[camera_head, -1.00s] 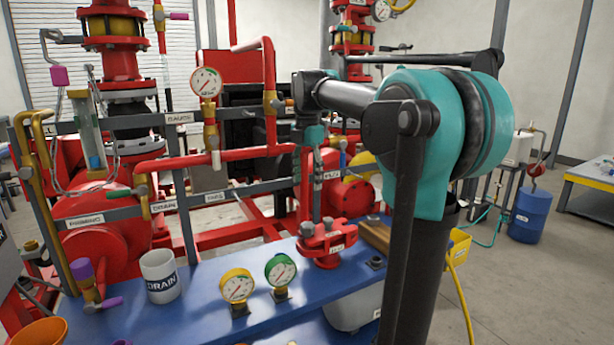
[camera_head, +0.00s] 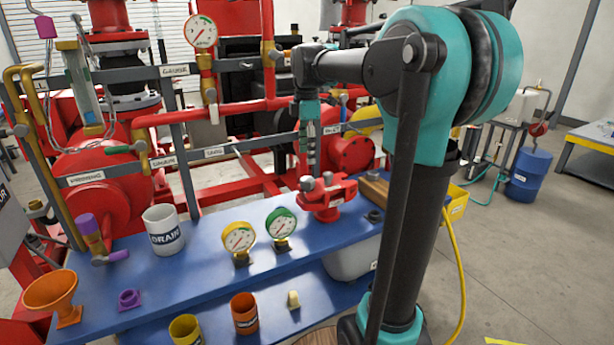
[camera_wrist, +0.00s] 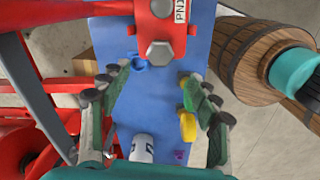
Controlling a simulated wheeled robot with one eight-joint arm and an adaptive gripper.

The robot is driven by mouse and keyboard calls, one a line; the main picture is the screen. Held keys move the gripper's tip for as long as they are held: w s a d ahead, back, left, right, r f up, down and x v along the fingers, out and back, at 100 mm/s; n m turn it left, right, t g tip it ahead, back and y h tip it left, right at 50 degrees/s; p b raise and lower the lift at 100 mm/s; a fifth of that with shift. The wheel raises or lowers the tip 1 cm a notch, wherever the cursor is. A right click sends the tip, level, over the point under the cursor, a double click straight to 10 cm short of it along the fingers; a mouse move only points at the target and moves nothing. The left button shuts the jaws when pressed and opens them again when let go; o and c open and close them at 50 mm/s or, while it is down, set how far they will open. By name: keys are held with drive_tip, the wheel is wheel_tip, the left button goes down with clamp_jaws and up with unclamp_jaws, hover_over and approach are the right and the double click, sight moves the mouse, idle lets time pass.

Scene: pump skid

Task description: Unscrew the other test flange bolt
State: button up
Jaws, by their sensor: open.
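The red test flange (camera_head: 325,204) stands on the blue bench with two grey hex bolt heads on top. In the wrist view one bolt head (camera_wrist: 160,53) sits on the red flange body, just beyond the fingertips and roughly centred between them. A second bolt (camera_wrist: 162,8) shows at the top edge. My gripper (camera_head: 311,168) points down over the flange in the head view. In the wrist view my gripper (camera_wrist: 156,76) has its green-grey fingers spread wide, with nothing between them. Whether a fingertip touches the flange or a bolt I cannot tell.
Two gauges, yellow (camera_head: 239,238) and green (camera_head: 282,225), stand left of the flange, with a white DRAIN mug (camera_head: 163,230) farther left. Red pipework (camera_head: 210,112) rises behind. A wooden block (camera_head: 376,189) lies right of the flange. Bare blue bench (camera_head: 195,268) shows in front of the mug.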

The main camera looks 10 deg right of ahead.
sight(307, 181)
wheel_tip(307, 181, down, 9)
drive_tip(key=shift+r, duration=0.1)
idle(0.3)
drive_tip(key=c, duration=1.3)
drive_tip(key=n, duration=1)
drive_tip(key=shift+n, duration=0.4)
drive_tip(key=n, duration=0.4)
